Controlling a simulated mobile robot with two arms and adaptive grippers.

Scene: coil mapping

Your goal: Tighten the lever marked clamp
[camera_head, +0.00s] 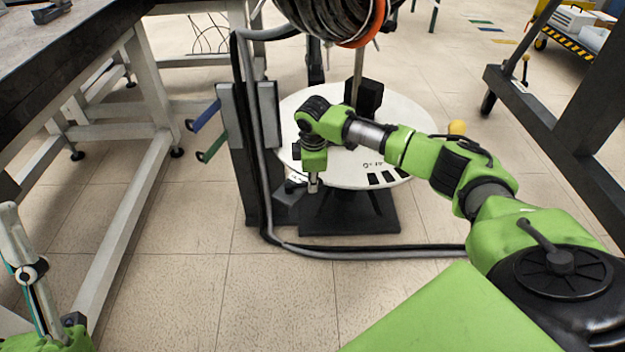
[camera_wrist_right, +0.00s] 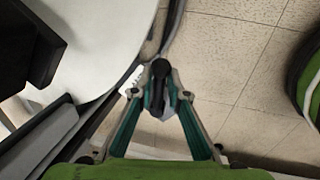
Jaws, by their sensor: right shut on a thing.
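My right gripper (camera_head: 314,187) reaches down beside the machine's base at the left front of the round white table. In the right wrist view its two teal-lined fingers (camera_wrist_right: 160,88) are closed on a dark, round-ended lever (camera_wrist_right: 160,68). A small pale label (camera_wrist_right: 133,78) lies just left of the lever; its writing is too small to read. In the head view the lever's end is hidden by the gripper. A pale finger of my left gripper (camera_head: 25,265) shows at the lower left edge, apart from the machine; the rest is cut off.
The round white table (camera_head: 310,100) carries dark markings. A blue handle (camera_head: 205,115) and a green handle (camera_head: 213,147) stick out left of the black post. A coil (camera_head: 330,15) hangs above. Hoses (camera_head: 370,252) cross the floor in front. A workbench (camera_head: 60,60) stands left.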

